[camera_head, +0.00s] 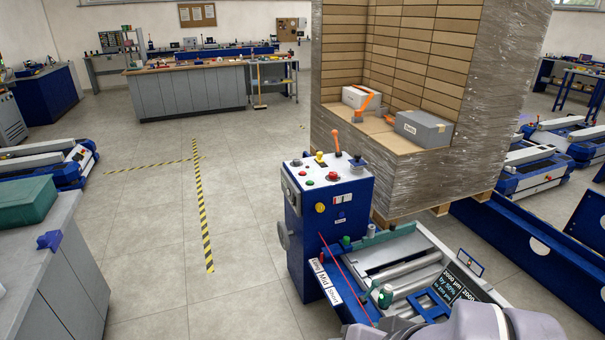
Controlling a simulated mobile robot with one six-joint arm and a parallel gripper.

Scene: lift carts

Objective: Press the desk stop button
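A blue control desk (330,232) stands just right of centre, with a light grey sloped top. A red button (333,177) sits near the front right of that top; it looks like the stop button, but no label is readable. Near it are a smaller green button (309,183), a yellow knob (320,159) and an orange-topped lever (336,141). A larger yellow button (320,208) is on the desk's front face. My gripper is not in view. Grey rounded parts at the bottom right look like my arm, below and right of the desk.
A tall wrapped pallet stack (465,120) rises right behind the desk. A roller lift cart (405,260) adjoins the desk on the right. A grey bench (45,260) stands at left. The tiled floor (240,220) between bench and desk is clear, with striped tape.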

